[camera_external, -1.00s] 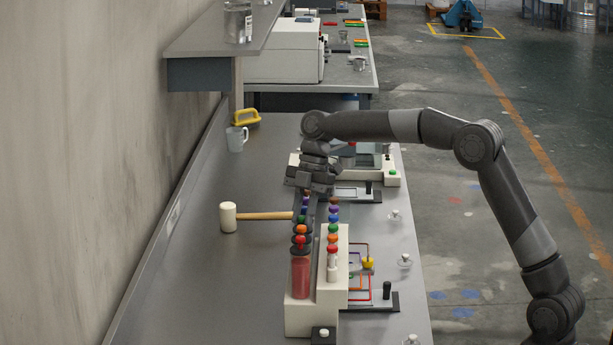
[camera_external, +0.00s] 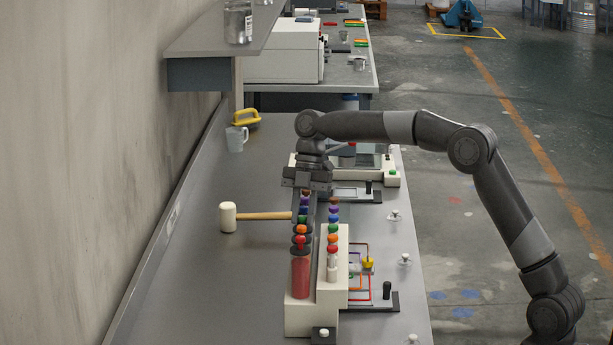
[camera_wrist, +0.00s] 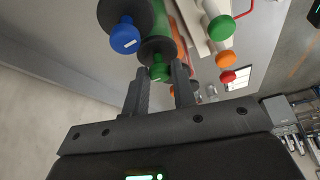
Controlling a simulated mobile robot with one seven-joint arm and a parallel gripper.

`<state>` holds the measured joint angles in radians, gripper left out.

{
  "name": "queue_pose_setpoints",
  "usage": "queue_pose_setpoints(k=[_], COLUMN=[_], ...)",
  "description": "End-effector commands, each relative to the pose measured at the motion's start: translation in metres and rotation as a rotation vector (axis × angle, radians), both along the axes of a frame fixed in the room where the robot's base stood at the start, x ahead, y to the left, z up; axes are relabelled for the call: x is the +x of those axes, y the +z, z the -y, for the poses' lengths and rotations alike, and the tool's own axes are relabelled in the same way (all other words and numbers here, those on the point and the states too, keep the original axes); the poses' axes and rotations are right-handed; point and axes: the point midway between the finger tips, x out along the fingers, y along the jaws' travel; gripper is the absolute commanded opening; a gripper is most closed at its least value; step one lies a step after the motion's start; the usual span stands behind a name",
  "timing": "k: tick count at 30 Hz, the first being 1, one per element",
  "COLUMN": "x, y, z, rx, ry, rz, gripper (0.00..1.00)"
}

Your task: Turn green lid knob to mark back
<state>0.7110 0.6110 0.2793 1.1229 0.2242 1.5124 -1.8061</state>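The green lid knob (camera_wrist: 159,73) sits on a round dark lid (camera_wrist: 157,50) in the wrist view, with a small pale mark on the knob. My gripper (camera_wrist: 161,66) is open, with one finger on each side of this knob. Narrow gaps seem to show between the fingers and the knob. A blue knob (camera_wrist: 124,38) on another dark lid is close by on the left. In the external view the lidded jars stand in a row, with a red knob (camera_external: 300,242) and an orange knob (camera_external: 300,229) at the near end; my wrist is over the far part of the row.
A second row with green (camera_wrist: 221,27), orange (camera_wrist: 224,58) and red (camera_wrist: 228,76) knobs runs close on the right. A white-headed mallet (camera_external: 228,217) lies left of the rack.

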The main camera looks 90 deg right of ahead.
Motion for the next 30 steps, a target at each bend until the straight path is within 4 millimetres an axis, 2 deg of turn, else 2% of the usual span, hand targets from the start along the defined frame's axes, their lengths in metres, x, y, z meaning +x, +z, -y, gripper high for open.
queue_pose_setpoints(k=[1, 6, 16, 20, 30], x=[0.0, 0.0, 0.0, -0.002, -0.008], y=[0.0, 0.0, 0.005, 0.021, 0.076], z=[0.0, 0.0, 0.002, 0.009, 0.031], rx=[0.0, 0.0, 0.001, -0.001, 0.001], ry=[0.0, 0.0, 0.0, -0.002, -0.002], rz=[0.0, 0.0, 0.001, 0.004, 0.002], gripper=[0.28, 0.42, 0.42, 0.42, 0.42])
